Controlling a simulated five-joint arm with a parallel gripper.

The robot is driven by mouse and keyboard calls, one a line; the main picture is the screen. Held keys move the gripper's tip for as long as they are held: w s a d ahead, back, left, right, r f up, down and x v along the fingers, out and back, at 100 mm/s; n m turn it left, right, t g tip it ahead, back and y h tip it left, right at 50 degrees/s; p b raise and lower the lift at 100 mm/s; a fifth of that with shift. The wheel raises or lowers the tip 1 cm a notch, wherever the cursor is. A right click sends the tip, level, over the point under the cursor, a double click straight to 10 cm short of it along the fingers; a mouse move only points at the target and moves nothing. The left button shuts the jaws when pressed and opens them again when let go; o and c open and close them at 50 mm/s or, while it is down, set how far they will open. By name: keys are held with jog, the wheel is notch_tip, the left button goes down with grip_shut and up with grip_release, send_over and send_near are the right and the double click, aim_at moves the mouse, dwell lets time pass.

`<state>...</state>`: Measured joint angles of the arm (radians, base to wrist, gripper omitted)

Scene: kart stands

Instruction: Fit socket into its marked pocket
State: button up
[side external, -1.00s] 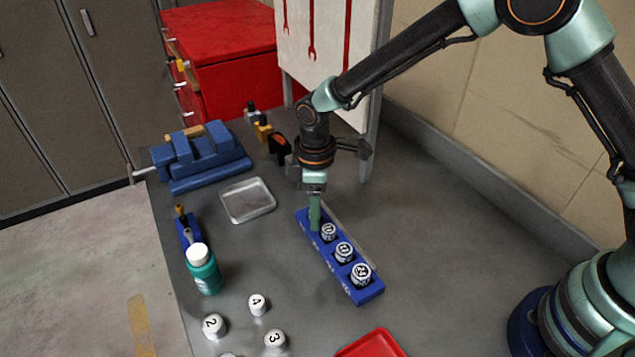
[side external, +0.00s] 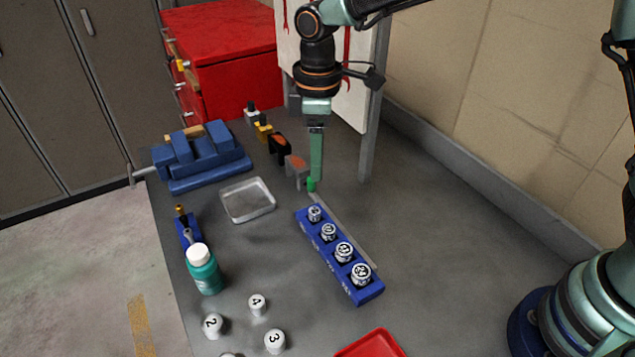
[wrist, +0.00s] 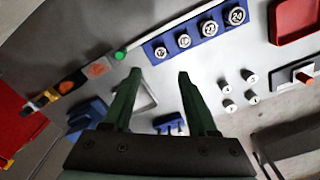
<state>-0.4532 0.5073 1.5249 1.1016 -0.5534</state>
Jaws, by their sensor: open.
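The blue socket rail (side external: 330,270) lies on the grey bench, and silver sockets stand upright in a row in its pockets. The smallest socket (side external: 315,213) sits in the far-end pocket, and it also shows in the wrist view (wrist: 160,52). Beside it along the rail are a second socket (side external: 328,232), a third (side external: 344,251) and the largest (side external: 361,274), marked 24. My gripper (side external: 316,180) is above and beyond the rail's far end, apart from the sockets. In the wrist view its green fingers (wrist: 159,75) are spread with nothing between them.
A pale strip (side external: 350,238) runs along the rail's right side, with a small green object (side external: 312,184) near its far end. A metal tray (side external: 248,200), blue vise (side external: 200,158), green bottle (side external: 204,272), numbered white caps (side external: 257,305) and red tray (side external: 372,345) stand around. Bench right of the rail is clear.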

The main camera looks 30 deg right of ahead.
jog(key=s+d+r+m+t, duration=0.2)
jog(key=s+d+r+m, duration=0.1)
jog(key=d+r, duration=0.25)
jog(key=s+d+r+m+t, duration=0.1)
jog(key=s+d+r+m, duration=0.25)
jog(key=d, duration=0.35)
jog(key=s+d+m+t, duration=0.2)
jog(key=s+d+m, duration=0.3)
jog(key=s+d, duration=0.2)
jog(key=shift+d+r+t, duration=0.3)
jog(key=shift+d+r, duration=0.15)
jog(key=shift+d, duration=0.05)
jog(key=shift+s, duration=0.1)
